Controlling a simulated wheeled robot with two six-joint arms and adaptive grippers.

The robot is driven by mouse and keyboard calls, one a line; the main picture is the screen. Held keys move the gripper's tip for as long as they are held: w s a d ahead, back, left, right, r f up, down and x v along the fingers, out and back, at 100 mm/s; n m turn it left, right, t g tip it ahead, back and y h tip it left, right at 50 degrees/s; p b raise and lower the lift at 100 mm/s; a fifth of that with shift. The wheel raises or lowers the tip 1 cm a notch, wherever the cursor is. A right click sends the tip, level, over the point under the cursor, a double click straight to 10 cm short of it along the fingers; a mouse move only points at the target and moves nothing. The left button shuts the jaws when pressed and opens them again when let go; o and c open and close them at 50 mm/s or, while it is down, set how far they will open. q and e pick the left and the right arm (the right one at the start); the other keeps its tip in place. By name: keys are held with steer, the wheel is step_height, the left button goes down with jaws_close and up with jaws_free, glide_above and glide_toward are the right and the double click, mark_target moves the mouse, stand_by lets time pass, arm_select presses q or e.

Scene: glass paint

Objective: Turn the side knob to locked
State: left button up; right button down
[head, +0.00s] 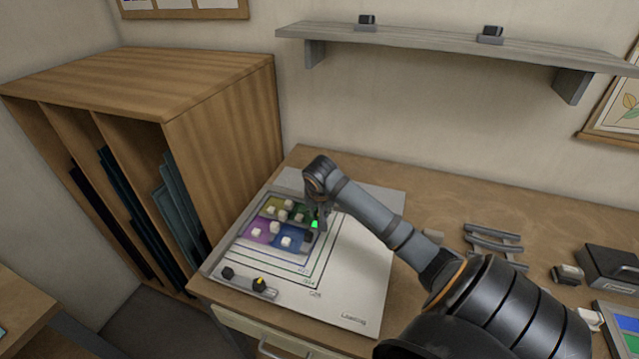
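A white board (360,270) lies on the worktable, with a coloured glass panel (262,236) on it that carries several small white blocks. A grey bar (243,284) at the board's front left edge bears a dark knob with a yellow mark (260,283) and a plain dark knob (228,272). My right gripper (317,222) points down at the panel's right edge, beside a bright green spot and a small dark part (308,236). I cannot tell which of these is the side knob, or whether my fingers touch anything. My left gripper is out of view.
A wooden rack (220,125) with dark sheets stands left of the board. A shelf (430,40) hangs above. The board's right part is clear.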

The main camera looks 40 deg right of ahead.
stand_by(0.3)
steer(key=c, duration=1)
jaws_free()
steer(key=v, duration=1.2)
steer(key=shift+a, duration=0.1)
